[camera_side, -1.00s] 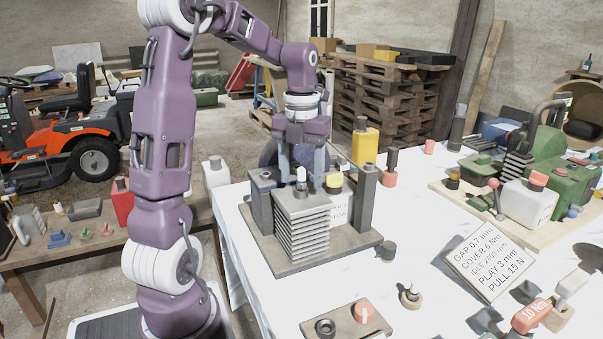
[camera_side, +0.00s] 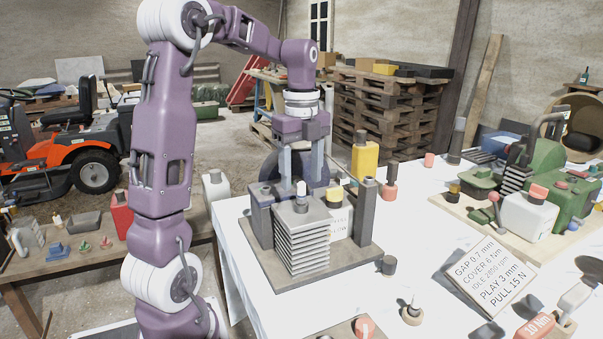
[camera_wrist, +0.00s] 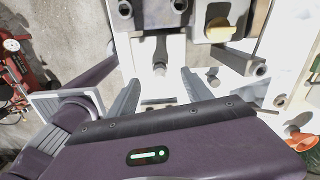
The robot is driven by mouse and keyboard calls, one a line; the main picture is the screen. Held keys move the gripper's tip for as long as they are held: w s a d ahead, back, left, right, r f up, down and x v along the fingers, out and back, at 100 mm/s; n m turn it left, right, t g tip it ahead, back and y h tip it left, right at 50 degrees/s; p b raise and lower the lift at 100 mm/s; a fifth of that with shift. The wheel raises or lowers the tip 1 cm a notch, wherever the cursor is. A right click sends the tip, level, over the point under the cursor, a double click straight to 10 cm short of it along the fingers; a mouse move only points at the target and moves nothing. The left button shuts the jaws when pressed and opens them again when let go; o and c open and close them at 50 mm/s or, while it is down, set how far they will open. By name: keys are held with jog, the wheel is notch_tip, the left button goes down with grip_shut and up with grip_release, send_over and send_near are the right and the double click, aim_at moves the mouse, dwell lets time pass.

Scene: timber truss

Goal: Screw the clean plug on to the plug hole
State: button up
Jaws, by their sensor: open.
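A plug with a white top (camera_side: 301,188) stands upright on top of the grey finned block (camera_side: 302,245). Whether it is seated in the plug hole cannot be told, as the hole is hidden. My gripper (camera_side: 301,176) points straight down just above and behind the plug, with its two fingers spread apart. In the wrist view my gripper (camera_wrist: 160,80) shows its fingers either side of a small pale round top, likely the plug (camera_wrist: 160,69), with gaps between. Nothing is held.
Dark posts (camera_side: 368,207) flank the finned block on its base plate. A small wooden board (camera_side: 360,328) and a round stub (camera_side: 411,312) lie at the front.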

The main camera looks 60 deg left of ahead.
jog(key=n, duration=0.5)
jog(key=shift+n, duration=1.1)
jog(key=shift+n, duration=1.1)
jog(key=n, duration=0.9)
jog(key=shift+n, duration=0.4)
